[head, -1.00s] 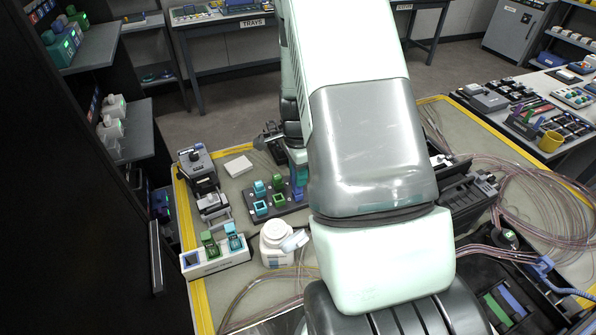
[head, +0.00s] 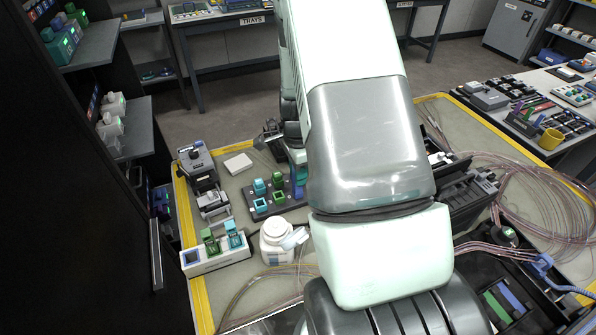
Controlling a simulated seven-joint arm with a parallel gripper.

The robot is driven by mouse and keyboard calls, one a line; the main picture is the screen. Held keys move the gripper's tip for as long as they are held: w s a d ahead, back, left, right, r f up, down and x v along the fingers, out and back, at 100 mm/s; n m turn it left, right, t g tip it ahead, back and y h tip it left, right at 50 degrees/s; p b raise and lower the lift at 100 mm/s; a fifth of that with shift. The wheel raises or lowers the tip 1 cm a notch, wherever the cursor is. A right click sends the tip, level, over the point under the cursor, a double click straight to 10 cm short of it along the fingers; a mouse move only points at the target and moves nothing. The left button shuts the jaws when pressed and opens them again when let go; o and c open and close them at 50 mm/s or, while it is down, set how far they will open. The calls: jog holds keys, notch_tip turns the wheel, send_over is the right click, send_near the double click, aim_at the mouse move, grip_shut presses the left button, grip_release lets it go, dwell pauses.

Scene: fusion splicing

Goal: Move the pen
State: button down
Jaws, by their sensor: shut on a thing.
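I cannot make out the pen in the head view; my own arm covers the middle of the work mat. My wrist comes down behind the big arm link, beside a dark block (head: 261,205) that holds small green and teal pieces. My gripper's fingertips and whatever is between them are hidden behind the arm. A small dark part shows left of the wrist, too small to make out.
A white bottle with its lid open (head: 276,243) and a white holder with green and teal clips (head: 216,254) stand at the front left. A grey device (head: 194,160) and a white pad (head: 238,163) are behind. Fibre coils (head: 545,205) and a black case (head: 478,262) lie right.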

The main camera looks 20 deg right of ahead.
jog(key=shift+r, duration=2.45)
